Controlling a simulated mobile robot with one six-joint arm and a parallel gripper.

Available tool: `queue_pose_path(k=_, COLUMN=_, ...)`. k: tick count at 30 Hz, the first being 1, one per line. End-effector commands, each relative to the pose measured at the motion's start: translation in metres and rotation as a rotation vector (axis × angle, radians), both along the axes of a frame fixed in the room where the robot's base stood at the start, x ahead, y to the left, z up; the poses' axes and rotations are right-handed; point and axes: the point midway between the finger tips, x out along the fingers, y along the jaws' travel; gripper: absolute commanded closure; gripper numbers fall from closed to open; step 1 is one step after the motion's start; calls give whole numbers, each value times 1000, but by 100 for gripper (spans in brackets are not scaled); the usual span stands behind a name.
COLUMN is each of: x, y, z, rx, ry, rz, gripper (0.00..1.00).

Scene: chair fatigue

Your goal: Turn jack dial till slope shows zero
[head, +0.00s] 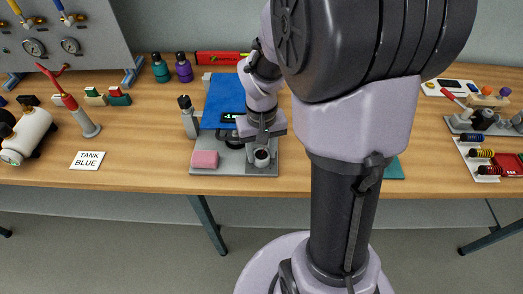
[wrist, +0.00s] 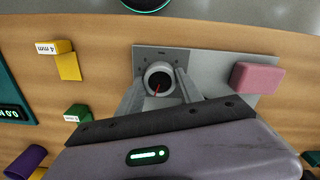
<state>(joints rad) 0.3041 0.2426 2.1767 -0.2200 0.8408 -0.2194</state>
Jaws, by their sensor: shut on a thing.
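The jack dial (wrist: 158,78) is a small round grey knob with a dark face and a red pointer. It stands on a grey base plate (wrist: 207,65). In the head view the dial (head: 262,157) is at the front right of the base plate (head: 232,170). My gripper (wrist: 160,92) points down with one finger on each side of the dial and is shut on it; the gripper also shows in the head view (head: 262,140). A black display (head: 230,118) sits in front of a blue slab (head: 224,92), partly hidden by my gripper. Its reading is too small to tell.
A pink block (head: 204,159) lies on the base plate, and a grey post with a black top (head: 188,115) stands at its left. In the wrist view, a green block (wrist: 77,113) and a yellow block (wrist: 67,62) lie left of the plate. The table front is mostly bare.

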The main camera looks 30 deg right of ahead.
Motion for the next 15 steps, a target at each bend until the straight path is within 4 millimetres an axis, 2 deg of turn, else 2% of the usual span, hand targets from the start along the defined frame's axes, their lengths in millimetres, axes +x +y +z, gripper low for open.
queue_pose_path(k=15, x=0, y=0, z=0, rx=0, ry=0, rz=-93, gripper=98)
